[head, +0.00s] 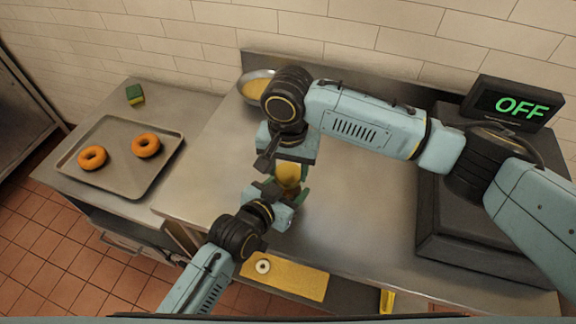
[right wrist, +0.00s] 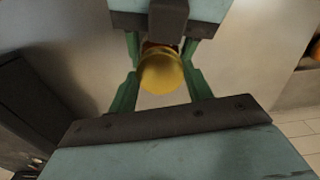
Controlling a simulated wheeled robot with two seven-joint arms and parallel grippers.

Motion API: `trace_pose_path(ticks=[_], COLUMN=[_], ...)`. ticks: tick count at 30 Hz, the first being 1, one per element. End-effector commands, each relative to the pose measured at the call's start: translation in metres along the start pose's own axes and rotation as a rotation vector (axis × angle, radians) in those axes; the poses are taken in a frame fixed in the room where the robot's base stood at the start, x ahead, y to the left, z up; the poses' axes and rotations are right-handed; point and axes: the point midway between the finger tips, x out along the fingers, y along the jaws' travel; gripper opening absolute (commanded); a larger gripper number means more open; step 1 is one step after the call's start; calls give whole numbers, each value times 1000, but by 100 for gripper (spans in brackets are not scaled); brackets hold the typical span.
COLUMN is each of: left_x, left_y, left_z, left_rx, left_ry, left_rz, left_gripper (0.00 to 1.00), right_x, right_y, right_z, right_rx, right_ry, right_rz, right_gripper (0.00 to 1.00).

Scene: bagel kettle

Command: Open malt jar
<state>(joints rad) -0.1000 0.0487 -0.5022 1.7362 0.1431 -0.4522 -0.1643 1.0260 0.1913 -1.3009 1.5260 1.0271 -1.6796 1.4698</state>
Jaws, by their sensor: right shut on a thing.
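The malt jar is amber with a yellow top (head: 288,174) and stands between my two grippers over the steel counter. Its round yellow lid (right wrist: 162,74) faces the camera in the right wrist view. My right gripper (head: 288,164) comes from above and is shut on the lid, with one green finger on each side. My left gripper (head: 286,196) comes from the front, low at the jar's body. Its green fingers show on both sides of the jar at the top of the right wrist view (right wrist: 161,47). Whether they press on the jar is hidden, as is most of its body.
A metal bowl (head: 250,92) with yellow contents stands behind my right arm. A tray (head: 118,178) with two bagels (head: 146,145) and a green-yellow sponge (head: 135,94) lie at left. A dark appliance with an OFF display (head: 514,106) stands at right. The counter's middle is clear.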

Motion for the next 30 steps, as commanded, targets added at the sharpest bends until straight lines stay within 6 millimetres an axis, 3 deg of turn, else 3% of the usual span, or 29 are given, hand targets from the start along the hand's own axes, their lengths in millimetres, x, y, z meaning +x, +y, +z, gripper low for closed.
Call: trace_pose_path(ticks=[10,21,22,27,30], left_x=[0,0,0,0,0], left_y=[0,0,0,0,0], left_z=[0,0,0,0,0], left_rx=[1,1,1,1,1], left_ry=[-1,-1,-1,-1,-1], left_rz=[-1,-1,-1,-1,-1], left_gripper=[0,0,0,0,0], right_x=[-1,-1,-1,-1,-1], right_y=[0,0,0,0,0], right_z=[0,0,0,0,0], right_rx=[-464,-521,-520,-520,-519], right_ry=[1,1,1,1,1], right_rz=[0,0,0,0,0], right_gripper=[23,23,51,72,72])
